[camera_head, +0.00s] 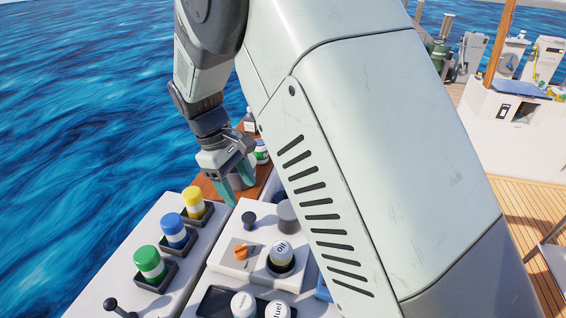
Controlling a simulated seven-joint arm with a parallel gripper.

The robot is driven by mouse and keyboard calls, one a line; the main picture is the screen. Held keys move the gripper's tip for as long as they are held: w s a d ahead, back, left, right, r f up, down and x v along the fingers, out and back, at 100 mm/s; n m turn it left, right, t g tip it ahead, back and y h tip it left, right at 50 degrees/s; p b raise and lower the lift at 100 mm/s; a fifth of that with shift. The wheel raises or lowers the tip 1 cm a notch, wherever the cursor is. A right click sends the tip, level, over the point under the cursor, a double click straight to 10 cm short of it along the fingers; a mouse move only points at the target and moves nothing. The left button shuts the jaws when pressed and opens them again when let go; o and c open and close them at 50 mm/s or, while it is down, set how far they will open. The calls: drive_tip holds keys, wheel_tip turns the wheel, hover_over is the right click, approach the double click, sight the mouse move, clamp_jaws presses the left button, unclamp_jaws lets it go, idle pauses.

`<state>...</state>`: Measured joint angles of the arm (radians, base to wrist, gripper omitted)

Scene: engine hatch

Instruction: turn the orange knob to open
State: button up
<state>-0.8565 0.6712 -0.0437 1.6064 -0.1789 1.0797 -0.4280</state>
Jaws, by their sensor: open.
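The orange knob (241,252) sits on a raised light panel (228,268) in the lower middle of the head view. Its handle points roughly up and left. My gripper (235,192) is above and behind the knob, near the wooden shelf, with its teal fingers pointing down. The fingers are open and apart from the knob. A grey cylinder shows between or just behind the fingers; I cannot tell whether they touch it.
A dark knob (249,219) and an oil-labelled cap (282,252) stand close to the orange knob. Yellow (194,199), blue (173,229) and green (149,261) capped bottles stand in holders on the left. My arm hides the panel's right side.

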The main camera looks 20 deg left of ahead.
sight(238, 247)
drive_tip(key=s+a+f+n+h, duration=0.1)
drive_tip(key=s+a+f+n, duration=0.2)
drive_tip(key=a+f, duration=0.35)
drive_tip(key=x, duration=0.8)
drive_tip(key=d+x, duration=0.1)
drive_tip(key=x, duration=0.4)
drive_tip(key=shift+r, duration=0.2)
drive_tip(key=shift+c, duration=0.2)
drive_tip(key=c, duration=1)
